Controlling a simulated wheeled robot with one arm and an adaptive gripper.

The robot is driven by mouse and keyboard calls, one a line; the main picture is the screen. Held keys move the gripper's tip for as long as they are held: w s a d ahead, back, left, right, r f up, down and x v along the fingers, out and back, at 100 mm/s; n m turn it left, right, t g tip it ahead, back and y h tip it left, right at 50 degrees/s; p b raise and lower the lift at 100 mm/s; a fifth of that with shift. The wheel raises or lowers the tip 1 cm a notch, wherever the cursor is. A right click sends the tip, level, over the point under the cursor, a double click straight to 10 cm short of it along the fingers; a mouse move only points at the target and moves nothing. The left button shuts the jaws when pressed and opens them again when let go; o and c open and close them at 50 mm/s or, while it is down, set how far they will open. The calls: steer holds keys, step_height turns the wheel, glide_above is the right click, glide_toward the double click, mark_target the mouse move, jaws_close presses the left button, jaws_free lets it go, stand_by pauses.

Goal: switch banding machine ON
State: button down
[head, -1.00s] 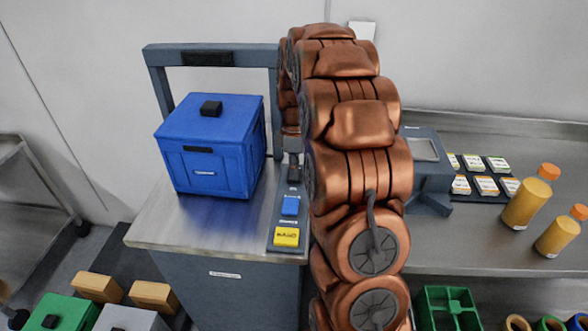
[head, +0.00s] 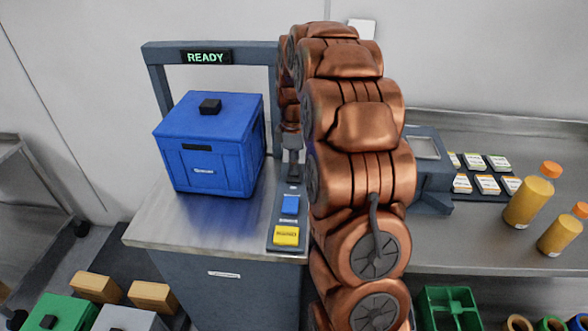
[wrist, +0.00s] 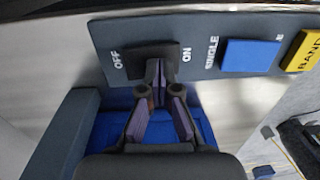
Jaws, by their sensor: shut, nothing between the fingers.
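The banding machine is a grey arch (head: 158,75) over a metal table, and its display (head: 207,57) reads READY in green. Its control panel (head: 273,238) runs along the table's right side. In the wrist view, a black rocker switch (wrist: 140,57) sits between the OFF and ON labels, beside a blue SINGLE button (wrist: 250,55) and a yellow BAND button (wrist: 306,52). My gripper (head: 293,176) is shut and empty at the far end of the panel. In the wrist view, its fingertips (wrist: 156,88) are at the switch and partly hide it; contact is unclear.
A blue lidded box (head: 212,145) stands on the machine table (head: 155,235) left of the panel. To the right, a bench (head: 465,235) holds a grey device (head: 428,165), label cards (head: 487,184) and orange-capped bottles (head: 528,203). My arm hides the space between.

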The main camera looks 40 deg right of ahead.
mark_target(293, 179)
stand_by(0.3)
step_height(293, 179, up, 14)
steer(key=s+a+b, duration=0.1)
stand_by(0.6)
steer(key=shift+s, duration=0.1)
steer(key=shift+a, duration=0.1)
